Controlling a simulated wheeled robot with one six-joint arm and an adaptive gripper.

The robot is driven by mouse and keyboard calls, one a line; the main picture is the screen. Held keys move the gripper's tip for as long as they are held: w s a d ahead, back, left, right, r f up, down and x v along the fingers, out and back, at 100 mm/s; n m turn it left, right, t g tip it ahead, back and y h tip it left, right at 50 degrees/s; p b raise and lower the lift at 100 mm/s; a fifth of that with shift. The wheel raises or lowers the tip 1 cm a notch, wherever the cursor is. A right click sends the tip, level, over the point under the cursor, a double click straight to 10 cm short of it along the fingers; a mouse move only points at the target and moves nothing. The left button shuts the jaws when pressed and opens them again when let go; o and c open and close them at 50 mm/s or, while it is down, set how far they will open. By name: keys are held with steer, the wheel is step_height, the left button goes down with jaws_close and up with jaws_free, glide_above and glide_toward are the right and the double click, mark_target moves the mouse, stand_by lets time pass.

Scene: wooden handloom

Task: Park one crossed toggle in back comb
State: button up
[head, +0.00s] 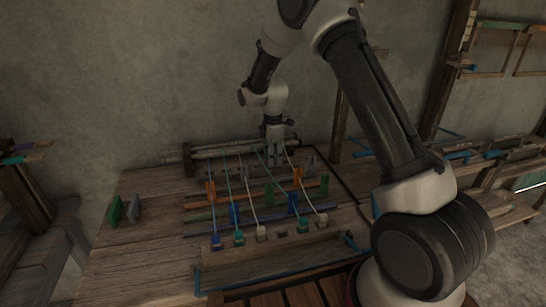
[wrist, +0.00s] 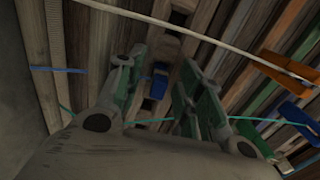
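My gripper (head: 274,160) reaches down over the back of the loom. In the wrist view its two fingers (wrist: 160,95) stand apart, with green inner faces. A blue toggle (wrist: 160,85) shows between and beyond them, in a slotted wooden strip (wrist: 188,72) with dark openings; contact with the fingers does not show. A teal thread (wrist: 148,122) passes across behind the fingers. In the head view, blue (head: 215,242), teal (head: 239,237) and cream (head: 262,232) toggles sit along the front row, with another teal (head: 303,226) and cream toggle (head: 322,219) to the right. Crossing at the back is hidden by my gripper.
Orange (head: 210,192), blue and green (head: 268,194) clips stand on the bars between front and back. A green block (head: 114,211) and a grey block (head: 133,208) stand on the left tabletop, which is otherwise clear. A cream thread (wrist: 200,35) spans the wrist view.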

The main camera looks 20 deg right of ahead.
step_height(320, 180, up, 12)
stand_by(0.6)
stand_by(0.4)
